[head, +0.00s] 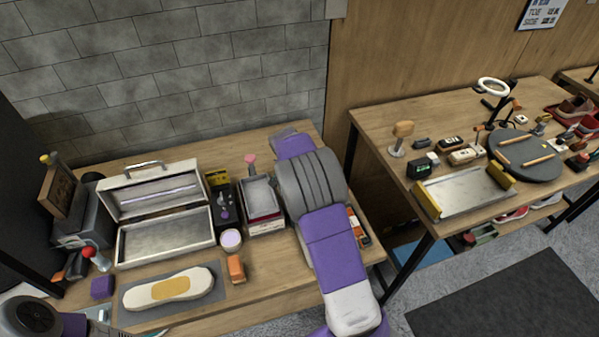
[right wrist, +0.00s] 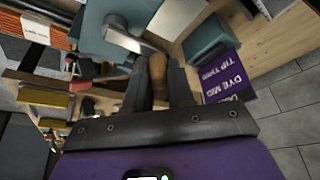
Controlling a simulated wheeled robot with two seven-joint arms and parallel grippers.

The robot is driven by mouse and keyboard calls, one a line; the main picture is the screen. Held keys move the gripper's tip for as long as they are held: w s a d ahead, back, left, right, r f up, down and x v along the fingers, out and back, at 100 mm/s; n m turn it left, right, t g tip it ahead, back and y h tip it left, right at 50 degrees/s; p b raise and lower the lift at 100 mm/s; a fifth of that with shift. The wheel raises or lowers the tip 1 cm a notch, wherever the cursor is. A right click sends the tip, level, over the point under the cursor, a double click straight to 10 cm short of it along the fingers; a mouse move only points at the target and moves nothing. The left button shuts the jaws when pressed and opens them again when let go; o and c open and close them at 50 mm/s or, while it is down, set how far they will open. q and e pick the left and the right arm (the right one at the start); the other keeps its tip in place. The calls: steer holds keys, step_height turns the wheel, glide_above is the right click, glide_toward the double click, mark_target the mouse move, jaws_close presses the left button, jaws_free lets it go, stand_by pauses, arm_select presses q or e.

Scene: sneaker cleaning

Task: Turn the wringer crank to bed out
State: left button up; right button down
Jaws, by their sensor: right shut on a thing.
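In the right wrist view my right gripper (right wrist: 157,88) is shut on the brown crank handle (right wrist: 157,67). A grey metal crank arm (right wrist: 126,38) runs from the handle up and left to a teal body (right wrist: 103,20), which seems to be the wringer. In the head view my right arm covers the wringer, the crank and the gripper. I cannot tell the position of the wringer bed. My left gripper is not clearly seen; only a dark joint of my left arm shows at the bottom left of the head view.
A purple label (right wrist: 228,75) and a teal block (right wrist: 205,38) are near the crank. In the head view an open metal case (head: 165,240), a light sole (head: 168,288) on a mat and an orange block (head: 236,268) lie left of my arm. Another table with a tray (head: 466,194) stands right.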

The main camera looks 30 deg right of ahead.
steer(key=c, duration=1)
jaws_free()
steer(key=v, duration=0.7)
steer(key=shift+s+r+p, duration=0.1)
steer(key=shift+r+p, duration=0.25)
steer(key=shift+p, duration=0.05)
